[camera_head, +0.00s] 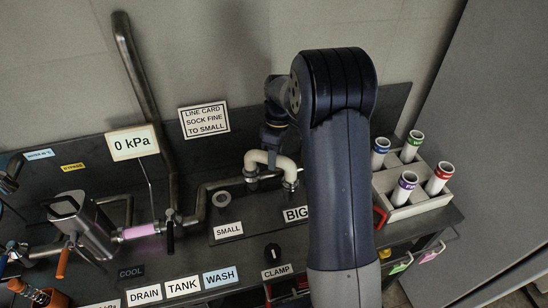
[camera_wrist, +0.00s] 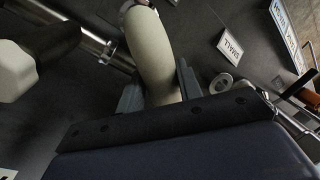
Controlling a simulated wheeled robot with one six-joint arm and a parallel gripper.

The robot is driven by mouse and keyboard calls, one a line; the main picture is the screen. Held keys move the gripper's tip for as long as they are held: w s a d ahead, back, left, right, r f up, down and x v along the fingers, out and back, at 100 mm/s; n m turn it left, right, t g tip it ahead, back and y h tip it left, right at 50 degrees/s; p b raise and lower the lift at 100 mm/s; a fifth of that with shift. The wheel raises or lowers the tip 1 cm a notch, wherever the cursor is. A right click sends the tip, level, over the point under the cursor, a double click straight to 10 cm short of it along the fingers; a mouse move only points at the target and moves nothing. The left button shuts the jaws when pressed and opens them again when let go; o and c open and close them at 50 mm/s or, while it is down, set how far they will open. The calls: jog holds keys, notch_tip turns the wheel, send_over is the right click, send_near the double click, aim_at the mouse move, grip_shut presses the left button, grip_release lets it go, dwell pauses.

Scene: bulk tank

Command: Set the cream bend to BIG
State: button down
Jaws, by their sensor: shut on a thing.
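The cream bend (camera_head: 272,158) is a U-shaped pipe piece on the dark bench. Its left leg is at the end of a steel pipe (camera_head: 215,184), and its right leg comes down at a metal collar behind the BIG sign (camera_head: 295,214). I cannot tell whether either leg is fully seated. My gripper (camera_head: 273,133) is above the bend, partly hidden by my arm. In the wrist view my gripper (camera_wrist: 160,86) is shut on the bend (camera_wrist: 152,52), one finger on each side. The SMALL sign (camera_head: 228,230) stands below an open, empty ring port (camera_head: 222,199).
A gauge sign (camera_head: 134,143) reads 0 kPa. A rack (camera_head: 412,208) of capped tubes stands right of my arm. A steel jug (camera_head: 82,222) is at left.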

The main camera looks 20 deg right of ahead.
jog(key=shift+w, duration=0.1)
dwell(0.3)
jog(key=c, duration=1)
grip_release()
jog(key=shift+o, duration=0.2)
notch_tip(320, 180, up, 11)
jog(key=w+d, duration=0.1)
jog(key=shift+w+f+b, duration=0.15)
jog(key=shift+w+b, duration=0.15)
jog(key=shift+b, duration=0.05)
jog(key=shift+d, duration=0.1)
jog(key=f, duration=0.3)
jog(key=s+f, duration=0.1)
jog(key=f, duration=0.3)
jog(key=a+f, duration=0.1)
jog(key=f, duration=0.2)
jog(key=shift+s+a+f+p, duration=0.1)
jog(key=shift+s+f+p, duration=0.1)
jog(key=shift+s+p, duration=0.2)
jog(key=shift+f, duration=0.2)
jog(key=shift+s+a, duration=0.1)
jog(key=shift+s, duration=0.05)
